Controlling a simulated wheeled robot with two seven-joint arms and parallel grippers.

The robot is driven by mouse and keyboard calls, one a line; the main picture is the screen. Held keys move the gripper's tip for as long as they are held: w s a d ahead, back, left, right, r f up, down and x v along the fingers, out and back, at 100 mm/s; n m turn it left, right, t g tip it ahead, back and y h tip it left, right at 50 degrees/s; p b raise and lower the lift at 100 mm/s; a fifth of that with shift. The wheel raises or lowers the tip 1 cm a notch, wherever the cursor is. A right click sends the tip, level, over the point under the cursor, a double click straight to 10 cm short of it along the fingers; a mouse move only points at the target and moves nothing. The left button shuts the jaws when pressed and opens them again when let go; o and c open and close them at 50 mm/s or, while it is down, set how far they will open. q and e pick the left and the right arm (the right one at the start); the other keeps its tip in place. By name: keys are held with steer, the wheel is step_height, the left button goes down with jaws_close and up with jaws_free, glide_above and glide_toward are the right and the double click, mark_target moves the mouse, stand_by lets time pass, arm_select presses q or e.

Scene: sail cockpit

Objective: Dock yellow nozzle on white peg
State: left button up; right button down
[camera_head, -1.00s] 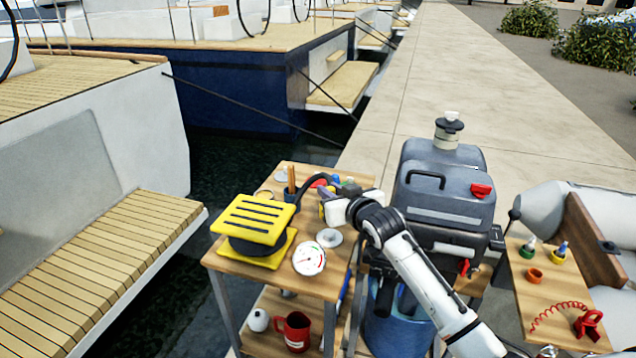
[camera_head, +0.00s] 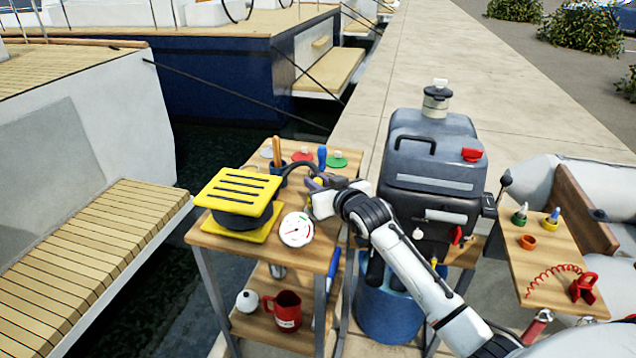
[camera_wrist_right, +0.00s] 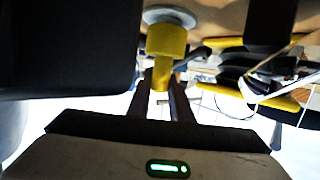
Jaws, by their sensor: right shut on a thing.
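My right gripper (camera_head: 322,195) is over the right edge area of the wooden cart top, beside the white gauge. In the right wrist view its fingers (camera_wrist_right: 160,98) are shut on the yellow nozzle (camera_wrist_right: 166,42). The nozzle's wide end faces a pale grey round disc (camera_wrist_right: 170,17), overlapping it in the picture. I cannot tell whether they touch, and no white peg shows there. In the head view my gripper covers most of the nozzle and the disc. My left gripper is not in view.
The yellow and black pump (camera_head: 238,205) and the gauge (camera_head: 296,229) stand left of my gripper. A red disc (camera_head: 302,155) and a green disc (camera_head: 337,160) lie behind. An outboard motor (camera_head: 432,170) stands close on the right. A red mug (camera_head: 287,310) is below.

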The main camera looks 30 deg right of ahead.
stand_by(0.5)
steer(key=shift+p, duration=0.7)
stand_by(0.5)
steer(key=shift+f+b, duration=0.4)
steer(key=shift+f, duration=0.15)
stand_by(0.3)
steer(key=c, duration=1.9)
jaws_free()
steer(key=shift+o, duration=0.2)
steer(key=p+v, duration=0.2)
steer(key=p, duration=0.1)
steer(key=shift+s+r, duration=0.2)
steer(key=shift+r, duration=0.1)
steer(key=p+v, duration=0.1)
steer(key=v, duration=0.7)
steer(key=shift+s+p, duration=0.3)
steer(key=shift+p, duration=0.1)
